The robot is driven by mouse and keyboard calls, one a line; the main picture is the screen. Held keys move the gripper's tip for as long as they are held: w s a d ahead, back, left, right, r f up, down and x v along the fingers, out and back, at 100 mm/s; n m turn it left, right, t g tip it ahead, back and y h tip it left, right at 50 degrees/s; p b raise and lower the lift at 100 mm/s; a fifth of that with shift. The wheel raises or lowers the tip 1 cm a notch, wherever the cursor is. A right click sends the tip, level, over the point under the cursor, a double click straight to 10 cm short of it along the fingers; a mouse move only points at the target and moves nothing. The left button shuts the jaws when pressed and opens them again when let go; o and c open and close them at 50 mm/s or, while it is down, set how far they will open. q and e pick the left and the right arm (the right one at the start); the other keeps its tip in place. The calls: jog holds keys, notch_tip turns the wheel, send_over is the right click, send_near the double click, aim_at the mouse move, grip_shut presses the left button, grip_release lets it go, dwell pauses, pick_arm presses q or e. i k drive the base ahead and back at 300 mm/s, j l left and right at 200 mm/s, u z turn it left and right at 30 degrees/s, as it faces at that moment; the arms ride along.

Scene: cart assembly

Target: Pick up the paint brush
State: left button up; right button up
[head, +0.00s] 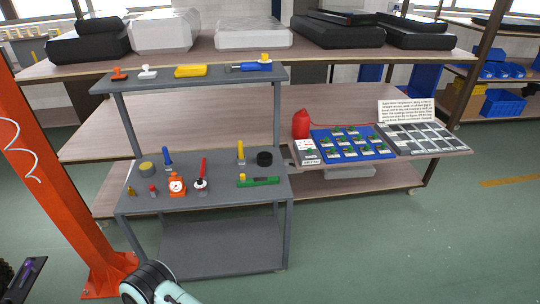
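One has a blue upright handle (168,157), one a red handle (203,168) and one a yellow handle (241,151). They are too small for me to tell which one is the paint brush. A blue-handled tool with a yellow part (256,66) lies on the cart's upper shelf. Part of my arm shows at the bottom edge, well in front of the cart. I can make out neither gripper for certain, and nothing on the cart is being touched.
An orange post (55,180) stands left of the cart. The green floor on the right is clear.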

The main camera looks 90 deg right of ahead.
aim_at(241, 156)
jog(key=z, duration=2.7)
